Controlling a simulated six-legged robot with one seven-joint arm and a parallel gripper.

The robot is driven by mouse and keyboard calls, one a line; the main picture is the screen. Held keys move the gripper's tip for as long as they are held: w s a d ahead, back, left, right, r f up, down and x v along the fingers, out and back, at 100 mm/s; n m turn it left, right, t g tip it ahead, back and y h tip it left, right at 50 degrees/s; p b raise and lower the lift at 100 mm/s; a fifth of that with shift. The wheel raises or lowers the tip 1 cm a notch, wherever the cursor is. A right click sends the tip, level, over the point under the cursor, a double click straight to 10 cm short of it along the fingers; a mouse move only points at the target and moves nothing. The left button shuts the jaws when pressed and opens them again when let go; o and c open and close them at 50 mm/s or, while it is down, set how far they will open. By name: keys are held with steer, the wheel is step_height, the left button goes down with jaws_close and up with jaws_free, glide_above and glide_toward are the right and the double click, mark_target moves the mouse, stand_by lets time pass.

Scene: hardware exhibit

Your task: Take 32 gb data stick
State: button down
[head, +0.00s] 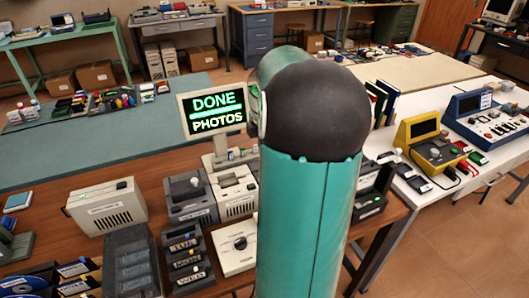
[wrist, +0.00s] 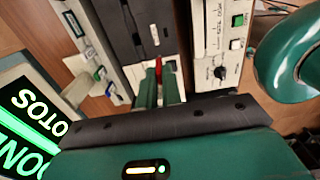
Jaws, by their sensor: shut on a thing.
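In the wrist view my gripper (wrist: 159,80) is shut, its two green fingers close together on a small red stick (wrist: 158,66). Only the red tip of the stick shows between the fingers; no label on it can be read, so I cannot tell if it is the 32 gb data stick. The fingers are in front of a pale device with a slot area, beside a dark grey unit. In the head view my own arm hides the gripper and what it holds.
A monitor (head: 212,112) reading DONE PHOTOS stands left of my arm; its screen is also close by in the wrist view (wrist: 30,125). A dark grey unit (wrist: 140,30) and a white switch panel (wrist: 222,45) flank the gripper. A beige box (head: 105,206) stands on the wooden table.

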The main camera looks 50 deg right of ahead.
steer(key=s+a+r, duration=0.4)
steer(key=s+a, duration=0.1)
steer(key=a, duration=0.3)
steer(key=shift+r, duration=0.2)
